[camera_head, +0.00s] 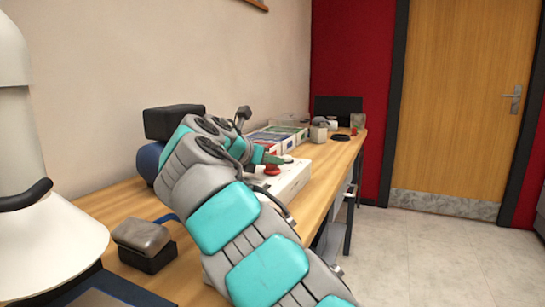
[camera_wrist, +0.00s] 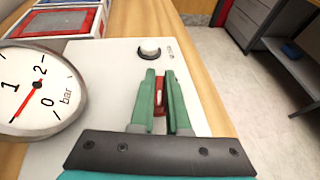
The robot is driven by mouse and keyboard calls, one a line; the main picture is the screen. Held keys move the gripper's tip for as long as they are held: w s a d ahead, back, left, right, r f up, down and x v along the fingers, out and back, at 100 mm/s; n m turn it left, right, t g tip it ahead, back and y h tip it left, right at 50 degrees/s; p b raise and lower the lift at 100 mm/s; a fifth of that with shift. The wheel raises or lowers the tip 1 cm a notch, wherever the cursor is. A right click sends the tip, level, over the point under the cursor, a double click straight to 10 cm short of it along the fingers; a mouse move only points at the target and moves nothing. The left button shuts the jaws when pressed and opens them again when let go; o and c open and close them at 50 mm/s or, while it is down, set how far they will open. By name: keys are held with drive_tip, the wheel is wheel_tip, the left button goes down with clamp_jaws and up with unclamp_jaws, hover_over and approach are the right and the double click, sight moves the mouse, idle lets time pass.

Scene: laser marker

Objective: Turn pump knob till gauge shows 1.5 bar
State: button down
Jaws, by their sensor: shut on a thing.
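The pump is a white box (camera_wrist: 110,60) on the wooden bench, and it also shows in the head view (camera_head: 292,180). Its round gauge (camera_wrist: 62,82) is at the left of the wrist view, marked 0, 1, 2 and bar. The red needle lies toward the lower left, seemingly between 0 and 1. My gripper (camera_wrist: 160,78) has green fingers and is shut on the red knob (camera_wrist: 160,98), which has a white mark. The fingers hide much of the knob. In the head view, the red knob (camera_head: 272,170) sits just below my fingertips.
A black-and-silver round switch (camera_wrist: 149,51) sits on the box beyond my fingers. Red-edged boxes (camera_wrist: 62,22) lie close behind the gauge. A grey-and-black block (camera_head: 143,240) stands on the near bench (camera_head: 190,270). Open floor (camera_head: 430,255) is to the right.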

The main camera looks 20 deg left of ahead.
drive_tip(key=shift+m+h, duration=0.5)
idle(0.3)
drive_tip(key=c, duration=0.9)
unclamp_jaws()
drive_tip(key=v, duration=0.7)
drive_tip(key=shift+a+r, duration=0.1)
drive_tip(key=shift+a, duration=0.05)
drive_tip(key=shift+s+r, duration=0.1)
drive_tip(key=shift+s, duration=0.2)
drive_tip(key=shift+o, duration=0.3)
